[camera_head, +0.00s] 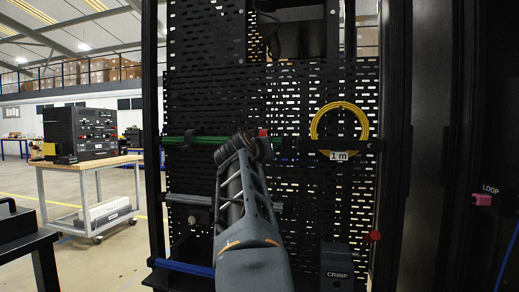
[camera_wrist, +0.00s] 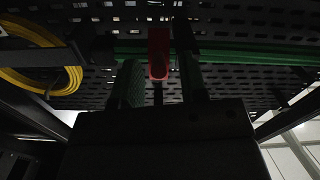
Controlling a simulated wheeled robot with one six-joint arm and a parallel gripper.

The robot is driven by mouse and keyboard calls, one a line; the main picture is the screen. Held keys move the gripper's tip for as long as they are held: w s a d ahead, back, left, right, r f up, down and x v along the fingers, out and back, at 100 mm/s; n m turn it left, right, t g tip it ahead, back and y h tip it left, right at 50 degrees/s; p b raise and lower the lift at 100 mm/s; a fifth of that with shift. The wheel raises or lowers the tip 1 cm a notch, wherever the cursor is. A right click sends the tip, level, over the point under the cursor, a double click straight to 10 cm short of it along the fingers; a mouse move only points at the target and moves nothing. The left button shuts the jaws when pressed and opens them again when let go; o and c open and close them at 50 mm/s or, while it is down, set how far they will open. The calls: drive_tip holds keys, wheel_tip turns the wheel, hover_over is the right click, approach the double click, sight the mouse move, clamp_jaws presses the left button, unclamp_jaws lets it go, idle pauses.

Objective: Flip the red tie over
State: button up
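The red tie (camera_wrist: 158,52) is a small red strap at the green cable bundle (camera_wrist: 240,56) in the wrist view. In the head view only a small red bit of the tie (camera_head: 263,133) shows above the end of my arm. My gripper (camera_wrist: 158,82) is open, with one finger on each side of the tie's lower end. Dark gaps show between tie and fingers, so it does not look gripped. The tie's back side is hidden. In the head view the green bundle (camera_head: 190,140) runs level across the rack, partly hidden by my arm.
A perforated black rack panel (camera_head: 215,80) stands behind the bundle. A coiled yellow cable (camera_head: 340,106) with a "1 m" label hangs to the right. A red knob (camera_head: 375,236), a CRIMP box (camera_head: 337,262) and a blue bar (camera_head: 185,267) sit lower. A cart (camera_head: 88,165) stands left.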

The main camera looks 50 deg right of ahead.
drive_tip(key=shift+a, duration=0.1)
drive_tip(key=b+v, duration=0.1)
drive_tip(key=v, duration=1.2)
drive_tip(key=shift+s+a, duration=0.15)
drive_tip(key=shift+a, duration=0.1)
drive_tip(key=w+a+f+n+y+p, duration=0.55)
drive_tip(key=w+a+y+p, duration=0.25)
drive_tip(key=p, duration=1)
drive_tip(key=s+a+f+n+g+y+p, duration=0.1)
drive_tip(key=s+a+f+n+y+p, duration=0.1)
drive_tip(key=a+p, duration=0.6)
drive_tip(key=s+a+f+n+g+y+p, duration=0.2)
drive_tip(key=s+a+f+n+y+p, duration=0.1)
drive_tip(key=a+y+p, duration=0.3)
drive_tip(key=shift+s+a+f+n+g+p, duration=0.4)
drive_tip(key=shift+s+a+p, duration=0.45)
drive_tip(key=shift+a+p, duration=0.4)
